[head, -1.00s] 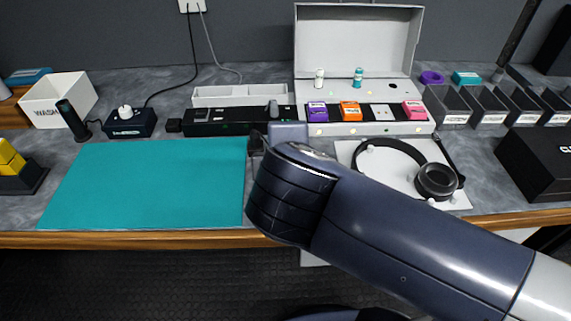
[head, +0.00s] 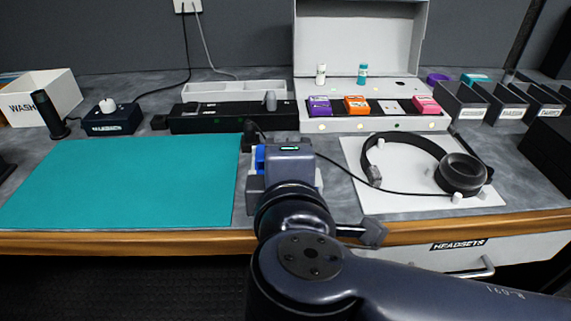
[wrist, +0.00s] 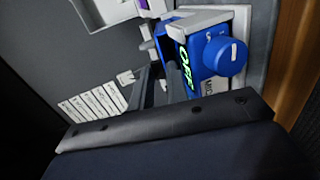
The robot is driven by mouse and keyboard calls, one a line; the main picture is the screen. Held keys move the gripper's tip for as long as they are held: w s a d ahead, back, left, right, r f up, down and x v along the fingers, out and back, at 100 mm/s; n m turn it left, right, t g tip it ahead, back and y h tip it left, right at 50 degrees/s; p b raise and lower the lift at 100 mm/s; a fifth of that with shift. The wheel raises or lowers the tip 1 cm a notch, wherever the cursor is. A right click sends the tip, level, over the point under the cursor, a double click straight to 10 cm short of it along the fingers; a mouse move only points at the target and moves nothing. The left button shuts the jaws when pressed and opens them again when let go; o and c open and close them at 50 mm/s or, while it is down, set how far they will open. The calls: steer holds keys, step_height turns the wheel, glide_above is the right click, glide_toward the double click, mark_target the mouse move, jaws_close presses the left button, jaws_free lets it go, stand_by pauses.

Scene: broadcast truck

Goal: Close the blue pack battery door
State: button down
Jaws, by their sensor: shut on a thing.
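The blue pack (wrist: 203,55) stands in a light grey holder (wrist: 208,18). In the head view only a strip of the blue pack (head: 259,158) shows left of my wrist, near the mat's right edge. My gripper (wrist: 158,84) has its dark fingers close together beside the pack's left side in the wrist view. It is shut on a thin part there, which looks like the battery door. The door's hinge and how far it stands open are hidden.
A teal mat (head: 120,185) lies to the left, clear. A headset (head: 462,174) lies on a white pad (head: 400,208) to the right, with a black cable running toward my gripper. A black charger strip (head: 230,118) and an open white case (head: 362,45) are behind.

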stand_by(0.3)
steer(key=c, duration=1.4)
jaws_free()
steer(key=shift+f, duration=0.1)
steer(key=shift+c, duration=0.2)
